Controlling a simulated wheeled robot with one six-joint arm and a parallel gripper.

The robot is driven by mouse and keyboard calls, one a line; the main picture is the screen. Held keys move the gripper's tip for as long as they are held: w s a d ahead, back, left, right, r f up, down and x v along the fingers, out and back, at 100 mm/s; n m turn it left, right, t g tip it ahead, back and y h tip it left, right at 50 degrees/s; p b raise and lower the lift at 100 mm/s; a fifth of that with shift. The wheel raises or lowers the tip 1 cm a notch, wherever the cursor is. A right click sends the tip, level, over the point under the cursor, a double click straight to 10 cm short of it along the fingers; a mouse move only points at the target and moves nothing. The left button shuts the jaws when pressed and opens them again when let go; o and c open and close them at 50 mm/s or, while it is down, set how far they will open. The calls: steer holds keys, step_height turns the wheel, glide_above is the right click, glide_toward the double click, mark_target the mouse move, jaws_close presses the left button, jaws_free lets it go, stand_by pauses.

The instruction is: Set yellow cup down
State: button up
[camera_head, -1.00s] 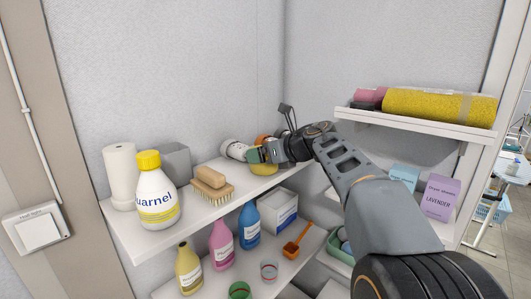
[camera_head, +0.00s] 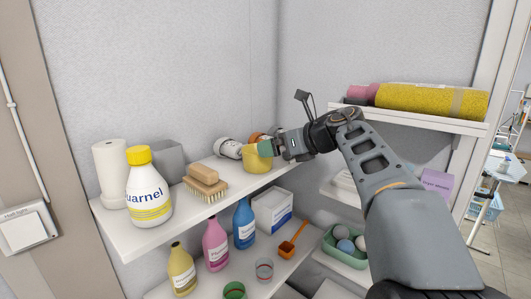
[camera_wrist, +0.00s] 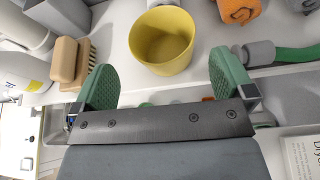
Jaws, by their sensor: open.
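The yellow cup (camera_head: 257,157) stands upright on the upper shelf, near its front edge toward the right end. In the wrist view the cup (camera_wrist: 160,42) shows its empty inside and stands just beyond my fingertips, between their lines. My gripper (camera_head: 268,148) is at the cup's right side in the head view. In the wrist view my gripper (camera_wrist: 163,76) has its two green fingers wide apart with nothing between them. The fingers do not appear to touch the cup.
The upper shelf (camera_head: 155,235) also holds a wooden brush (camera_head: 206,183), a white bottle with a yellow cap (camera_head: 149,190), a white cylinder (camera_head: 229,148) and an orange item (camera_wrist: 240,10). Bottles stand below. A side shelf (camera_head: 420,122) holds a yellow roll.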

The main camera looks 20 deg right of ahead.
step_height(320, 180, up, 6)
steer(key=s+d+m+t+h, duration=0.1)
steer(key=s+m+t+h, duration=0.1)
steer(key=m+t, duration=0.7)
steer(key=s+d+f+m+g+h, duration=0.2)
steer(key=f+m+h, duration=0.35)
steer(key=m, duration=0.65)
steer(key=s+d+f+m+g+h, duration=0.25)
steer(key=f+m+h, duration=0.35)
steer(key=m, duration=0.5)
steer(key=s+a+f+m+g+y, duration=0.1)
steer(key=s+a+f+m+g, duration=0.1)
steer(key=s+f, duration=0.3)
steer(key=s+a+f+m+g+y, duration=0.2)
steer(key=s+a+f+m+g, duration=0.1)
steer(key=f, duration=0.6)
steer(key=s+a+f+m+g+y, duration=0.2)
steer(key=s+a+f+m+g, duration=0.1)
steer(key=s+f+m+g, duration=0.2)
step_height(320, 180, down, 3)
steer(key=shift+s+a+r+b, duration=0.25)
steer(key=shift+s+b, duration=0.15)
steer(key=shift+s, duration=0.4)
steer(key=shift+g+y, duration=0.25)
